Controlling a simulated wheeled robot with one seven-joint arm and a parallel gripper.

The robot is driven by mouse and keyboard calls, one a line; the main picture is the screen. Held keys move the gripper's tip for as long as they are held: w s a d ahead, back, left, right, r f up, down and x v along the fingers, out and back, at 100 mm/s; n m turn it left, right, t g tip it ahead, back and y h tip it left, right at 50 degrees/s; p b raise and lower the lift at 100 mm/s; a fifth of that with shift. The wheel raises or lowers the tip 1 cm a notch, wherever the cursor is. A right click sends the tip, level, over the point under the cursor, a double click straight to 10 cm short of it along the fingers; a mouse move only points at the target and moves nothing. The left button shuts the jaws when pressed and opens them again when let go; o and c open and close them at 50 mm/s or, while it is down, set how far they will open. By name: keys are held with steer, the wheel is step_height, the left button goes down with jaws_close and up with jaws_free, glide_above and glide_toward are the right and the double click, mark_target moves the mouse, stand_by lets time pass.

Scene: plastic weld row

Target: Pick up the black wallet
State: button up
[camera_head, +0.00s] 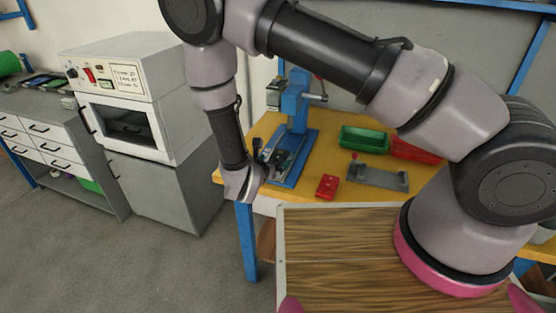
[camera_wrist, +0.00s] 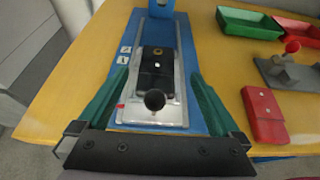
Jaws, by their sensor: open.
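A black wallet (camera_wrist: 158,66) with a round brass-coloured stud lies on the metal plate (camera_wrist: 172,112) of a blue bench press. A black ball knob (camera_wrist: 155,99) stands at its near end and hides part of it. My gripper (camera_wrist: 159,76) is open and empty. Its two green fingers lie left and right of the wallet in the wrist view, apart from it; I cannot tell their height above it. In the head view my gripper (camera_head: 268,166) is at the press, and the wallet is a small dark shape (camera_head: 283,157), partly hidden.
The blue press (camera_head: 296,108) rises behind the plate. To the right on the yellow table (camera_head: 330,140) are a red wallet-like item (camera_head: 327,187), a grey fixture (camera_head: 378,178) with a red knob, a green bin (camera_head: 364,139) and a red bin (camera_head: 415,151).

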mark_target(277, 157)
steer(key=x, duration=0.5)
steer(key=shift+w+a+f, duration=0.15)
steer(key=shift+a+f, duration=0.05)
steer(key=c, duration=1.5)
steer(key=shift+r, duration=0.15)
